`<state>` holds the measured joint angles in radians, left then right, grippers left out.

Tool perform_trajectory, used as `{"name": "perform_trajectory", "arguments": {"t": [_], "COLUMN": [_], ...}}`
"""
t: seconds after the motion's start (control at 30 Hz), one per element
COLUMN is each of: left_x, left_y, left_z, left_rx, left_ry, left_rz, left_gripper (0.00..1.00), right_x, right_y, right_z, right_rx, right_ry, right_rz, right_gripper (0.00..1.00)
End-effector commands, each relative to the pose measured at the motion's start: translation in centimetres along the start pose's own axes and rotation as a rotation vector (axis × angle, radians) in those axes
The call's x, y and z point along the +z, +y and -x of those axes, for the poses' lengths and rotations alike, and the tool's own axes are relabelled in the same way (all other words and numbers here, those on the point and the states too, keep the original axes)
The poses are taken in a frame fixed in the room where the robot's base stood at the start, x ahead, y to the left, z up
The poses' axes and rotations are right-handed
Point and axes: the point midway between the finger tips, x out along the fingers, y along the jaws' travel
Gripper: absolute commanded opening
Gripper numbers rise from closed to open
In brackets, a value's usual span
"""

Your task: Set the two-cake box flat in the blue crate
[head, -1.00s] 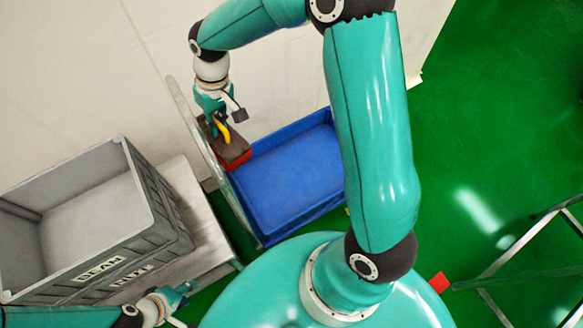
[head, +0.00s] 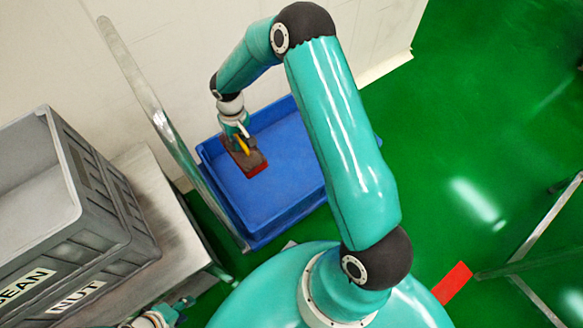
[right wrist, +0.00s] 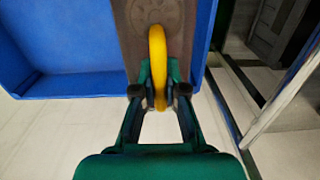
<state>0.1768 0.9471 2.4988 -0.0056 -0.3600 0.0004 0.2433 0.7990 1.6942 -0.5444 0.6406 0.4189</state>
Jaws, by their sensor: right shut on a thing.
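The two-cake box (head: 250,162) is brown on top with a red side and a yellow handle (head: 242,147). My right gripper (head: 241,138) is shut on the handle, and the box hangs from it. In the head view the box is over the left part of the blue crate (head: 296,165); I cannot tell its height above the crate floor. In the right wrist view the brown box top (right wrist: 192,35) lies beyond the fingers (right wrist: 158,95), with blue crate wall (right wrist: 70,88) beside it. My left gripper (head: 168,314) is at the bottom edge, its jaws unclear.
A metal rail (head: 150,95) runs along the crate's left side. Grey crates labelled BEAN and NUT (head: 95,240) stand on a metal table (head: 165,235) at the left. The right part of the blue crate is clear.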

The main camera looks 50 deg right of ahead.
Motion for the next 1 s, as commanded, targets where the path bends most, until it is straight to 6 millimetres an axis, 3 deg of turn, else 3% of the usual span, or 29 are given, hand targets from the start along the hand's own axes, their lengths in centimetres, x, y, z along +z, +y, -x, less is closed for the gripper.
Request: {"name": "perform_trajectory", "arguments": {"t": [0.03,0.27,0.7,0.83,1.0], "left_x": [0.0,0.0,-0.1,0.0,0.0], "left_y": [-0.3,-0.6,-1.4,-1.5,-1.5], "left_z": [-1.0,-1.7,-3.8,-4.1,-4.2], "left_rx": [0.0,0.0,0.0,0.0,0.0], "left_ry": [0.001,0.001,0.001,0.001,0.001], "left_rz": [0.0,0.0,0.0,0.0,0.0], "left_gripper": [0.4,0.4,0.4,0.4,0.4], "right_x": [-0.1,0.0,-0.1,-0.1,-0.2], "right_y": [0.3,0.7,0.9,0.9,1.0], "right_z": [-1.4,-4.3,-15.4,-17.2,-18.0], "right_rx": [0.002,0.006,0.005,0.006,0.006], "right_ry": [0.001,-0.001,0.0,0.001,0.003], "right_rz": [-0.005,-0.011,-0.01,-0.01,-0.01], "right_gripper": [0.0,0.0,0.0,0.0,0.0]}}
